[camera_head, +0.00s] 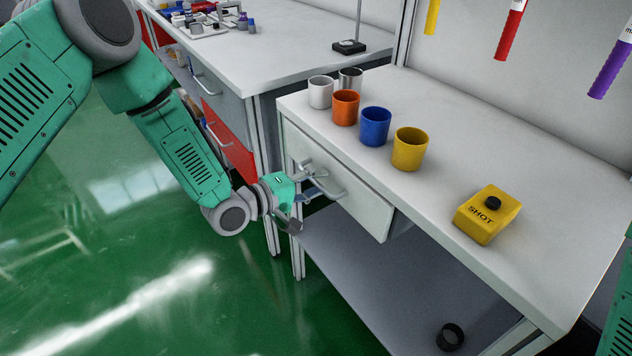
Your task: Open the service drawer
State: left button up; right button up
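My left gripper (301,196) is at the drawer front, by the left part of the handle. Its grey fingers look spread apart, one high near the drawer face and one lower. I cannot tell whether they touch the handle. My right gripper is out of view; only a green piece of my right arm shows at the right edge.
Orange (345,108), blue (375,127) and yellow (409,149) cups and two greyish cups stand on the workbench (440,205). A dark ring (450,337) lies on the lower shelf. Another bench with a red drawer (230,141) stands left. Green floor is clear.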

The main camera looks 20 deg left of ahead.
pick_arm(q)
jog(key=shift+d, duration=0.2)
grip_shut()
jog(key=shift+a, duration=0.1)
jog(key=f+p+v, duration=0.2)
jog(key=p+v, duration=0.1)
jog(key=v, duration=0.9)
jog(key=a+f+p+v, duration=0.1)
jog(key=f+p+v, duration=0.2)
jog(key=v, duration=1)
jog(key=shift+s, duration=0.3)
grip_release()
jog(key=shift+f, duration=0.15)
jog(key=shift+a+f, duration=0.1)
jog(key=shift+a, duration=0.05)
jog(key=shift+s, duration=0.1)
